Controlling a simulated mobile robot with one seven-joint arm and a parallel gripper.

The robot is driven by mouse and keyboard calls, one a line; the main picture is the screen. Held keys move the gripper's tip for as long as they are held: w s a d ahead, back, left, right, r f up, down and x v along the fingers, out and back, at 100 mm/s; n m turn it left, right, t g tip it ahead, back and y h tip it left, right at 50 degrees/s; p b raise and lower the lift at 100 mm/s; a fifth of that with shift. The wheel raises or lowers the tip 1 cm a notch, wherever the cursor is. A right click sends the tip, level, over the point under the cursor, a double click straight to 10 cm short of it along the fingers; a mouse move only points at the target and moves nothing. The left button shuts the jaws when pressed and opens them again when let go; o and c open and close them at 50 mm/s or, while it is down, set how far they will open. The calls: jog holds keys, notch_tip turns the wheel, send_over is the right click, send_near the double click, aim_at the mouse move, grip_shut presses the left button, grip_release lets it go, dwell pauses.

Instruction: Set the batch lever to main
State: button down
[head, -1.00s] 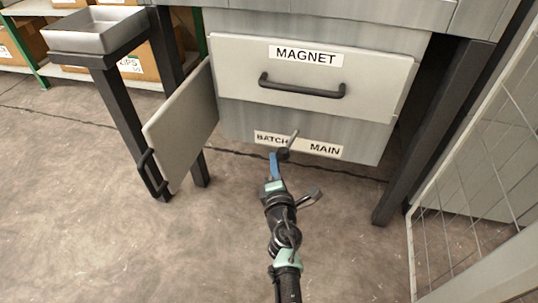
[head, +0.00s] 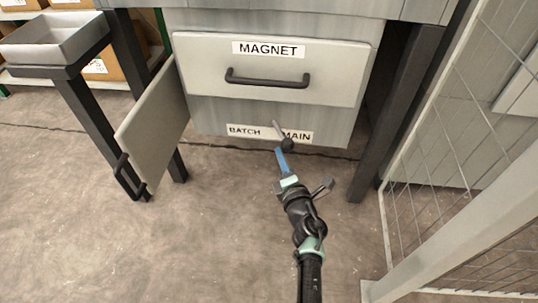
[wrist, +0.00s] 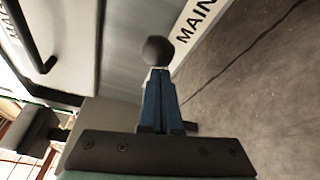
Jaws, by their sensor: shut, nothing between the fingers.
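The batch lever (head: 288,143) is a thin grey rod with a dark round knob. It hangs from the cabinet's lower panel between the BATCH label (head: 245,130) and the MAIN label (head: 300,137). The rod slants down to the right, with its knob below the start of MAIN. My gripper (head: 281,153) has its blue fingers together, empty, just below and left of the knob. In the wrist view the dark knob (wrist: 157,50) stands right at the tips of the shut fingers (wrist: 160,82). I cannot tell whether they touch.
Above is a drawer (head: 200,60) labelled MAGNET with a dark handle (head: 268,80). An open door panel (head: 155,125) stands out at left, near a grey tray (head: 60,48). A mesh fence (head: 430,160) is at right. The floor in front is clear.

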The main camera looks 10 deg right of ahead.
jog(key=d, duration=0.2)
jog(key=shift+d+r, duration=0.2)
jog(key=shift+d, duration=0.15)
jog(key=shift+w+r, duration=0.1)
jog(key=a+f+b, duration=0.1)
jog(key=a+f, duration=0.1)
jog(key=a, duration=0.2)
jog(key=s+d+p, duration=0.4)
jog(key=s+p, duration=0.1)
jog(key=s, duration=0.4)
jog(key=shift+s+r, duration=0.15)
jog(key=shift+r, duration=0.3)
